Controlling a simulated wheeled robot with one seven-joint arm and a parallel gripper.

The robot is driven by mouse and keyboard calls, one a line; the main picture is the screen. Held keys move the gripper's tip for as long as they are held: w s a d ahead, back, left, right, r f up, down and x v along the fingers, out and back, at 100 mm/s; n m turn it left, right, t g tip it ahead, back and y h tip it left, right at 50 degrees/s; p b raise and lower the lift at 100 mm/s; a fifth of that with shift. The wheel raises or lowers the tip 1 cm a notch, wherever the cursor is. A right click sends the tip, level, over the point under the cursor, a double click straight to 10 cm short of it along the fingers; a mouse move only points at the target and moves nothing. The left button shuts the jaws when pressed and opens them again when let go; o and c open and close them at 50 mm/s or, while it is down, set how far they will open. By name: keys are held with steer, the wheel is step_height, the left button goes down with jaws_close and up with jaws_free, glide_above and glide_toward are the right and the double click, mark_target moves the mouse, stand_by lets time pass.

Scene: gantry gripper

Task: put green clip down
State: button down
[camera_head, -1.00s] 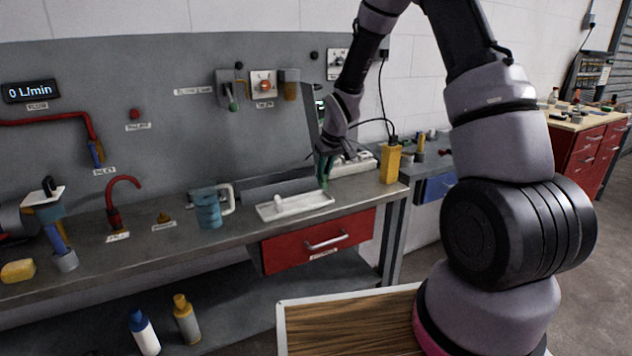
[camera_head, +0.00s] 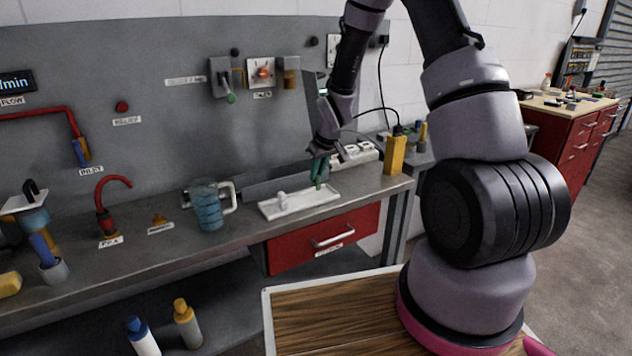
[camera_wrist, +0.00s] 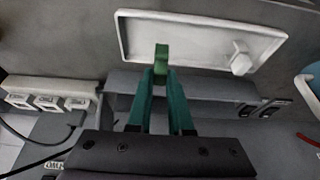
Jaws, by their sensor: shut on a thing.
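My gripper (camera_head: 318,172) is over the right end of a shallow white tray (camera_head: 300,203) on the workbench. In the wrist view its two teal fingers (camera_wrist: 161,75) are closed on a small green clip (camera_wrist: 161,52). The clip appears in front of the white tray (camera_wrist: 200,58) there; whether it touches the tray cannot be told. In the head view the clip is too small to tell apart from the fingers. A white knobbed piece (camera_wrist: 240,60) sits in the tray, away from the clip.
A blue mug (camera_head: 208,207) stands left of the tray. A yellow block (camera_head: 396,155) and a white socket strip (camera_head: 356,155) are behind and to the right. A red drawer (camera_head: 325,238) is under the bench edge.

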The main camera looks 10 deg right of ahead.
mark_target(319, 176)
steer(key=shift+f, duration=1.45)
steer(key=shift+f, duration=0.1)
steer(key=c, duration=0.8)
jaws_free()
steer(key=shift+c, duration=0.2)
steer(key=s+d+r+m, duration=0.15)
steer(key=s+r, duration=0.25)
steer(key=r, duration=0.5)
steer(key=s+d+r+m+t, duration=0.15)
steer(key=s+r, duration=0.35)
steer(key=r, duration=0.5)
steer(key=s+d+r+m, duration=0.15)
steer(key=s+r, duration=0.25)
steer(key=r, duration=0.5)
steer(key=s+r+m, duration=0.1)
steer(key=s+r, duration=0.4)
steer(key=s, duration=0.3)
steer(key=s+d+r+m+t, duration=0.1)
steer(key=s+r+m, duration=0.1)
steer(key=s+r, duration=0.3)
steer(key=s, duration=0.3)
steer(key=shift+s+y, duration=0.3)
steer(key=shift+s, duration=0.05)
